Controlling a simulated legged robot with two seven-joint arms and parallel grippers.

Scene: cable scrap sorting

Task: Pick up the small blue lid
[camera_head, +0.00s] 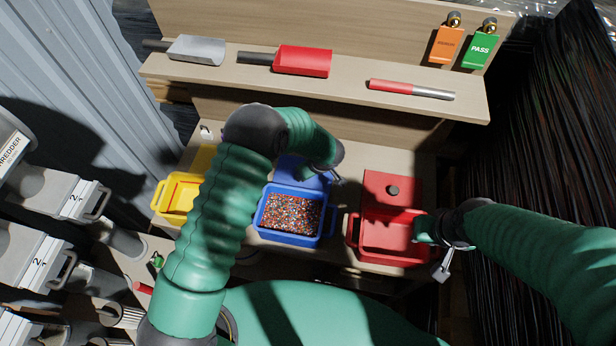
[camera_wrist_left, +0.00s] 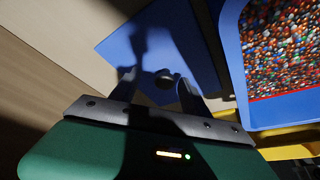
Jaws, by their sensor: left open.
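The blue lid (camera_head: 292,168) lies flat on the bench just behind the blue bin, partly hidden by my left arm. In the left wrist view the lid (camera_wrist_left: 185,35) fills the middle, with a dark round knob (camera_wrist_left: 163,78). My left gripper (camera_head: 325,174) is over the lid. In the wrist view its two fingers (camera_wrist_left: 158,88) are apart, one on each side of the knob, with nothing held. Whether they touch the lid cannot be told. My right gripper (camera_head: 441,268) is by the right side of the red bin; its finger opening is unclear.
The blue bin (camera_head: 262,222) holds multicoloured granules. A red bin (camera_head: 395,256) with a red lid (camera_head: 385,182) behind it stands to the right. A yellow bin (camera_head: 161,198) stands left. A shelf (camera_head: 350,76) above holds scoops and a red-handled tool.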

